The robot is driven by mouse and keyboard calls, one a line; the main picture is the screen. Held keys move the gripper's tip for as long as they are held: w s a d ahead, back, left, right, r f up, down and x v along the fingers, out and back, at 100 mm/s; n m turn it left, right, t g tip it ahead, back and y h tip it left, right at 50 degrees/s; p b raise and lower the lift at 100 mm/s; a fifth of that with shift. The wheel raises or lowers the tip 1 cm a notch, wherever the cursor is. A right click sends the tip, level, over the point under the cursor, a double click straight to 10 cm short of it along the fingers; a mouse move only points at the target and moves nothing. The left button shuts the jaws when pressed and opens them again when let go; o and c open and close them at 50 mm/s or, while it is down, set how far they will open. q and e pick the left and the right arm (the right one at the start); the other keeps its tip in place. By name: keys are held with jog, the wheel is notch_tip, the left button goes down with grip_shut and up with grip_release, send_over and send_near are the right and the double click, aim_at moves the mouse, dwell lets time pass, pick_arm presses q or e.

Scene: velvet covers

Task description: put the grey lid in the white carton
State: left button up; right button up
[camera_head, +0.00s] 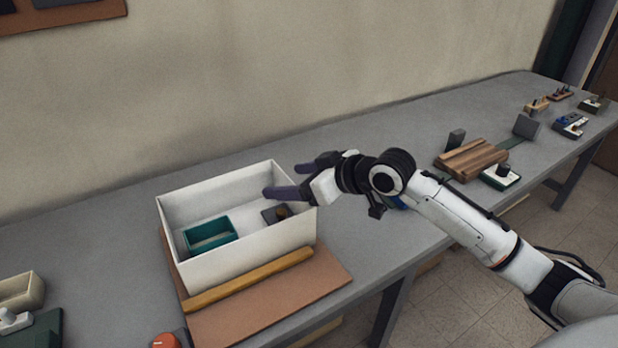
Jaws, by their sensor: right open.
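The white carton (233,258) is an open box on the left part of the table. A small dark grey flat piece with a brown knob (269,216), which looks like the grey lid, lies inside on the carton's floor toward the right. Its right part is hidden by the carton's front wall. My right gripper (282,180) is over the carton's right end, above and apart from the grey piece. Its two dark fingers are spread and hold nothing. My left gripper is out of view.
A teal tray (210,243) sits in the carton's left part. A wooden strip (250,280) lies along the carton's front on a brown board (290,300). A striped wooden block (470,160) and several small items stand farther right. The tabletop behind the carton is clear.

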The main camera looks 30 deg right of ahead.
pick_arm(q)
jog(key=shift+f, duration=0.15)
pick_arm(e)
jog(key=v, duration=0.6)
jog(key=shift+s+r, duration=0.2)
jog(key=shift+s, duration=0.15)
jog(key=shift+d, duration=0.1)
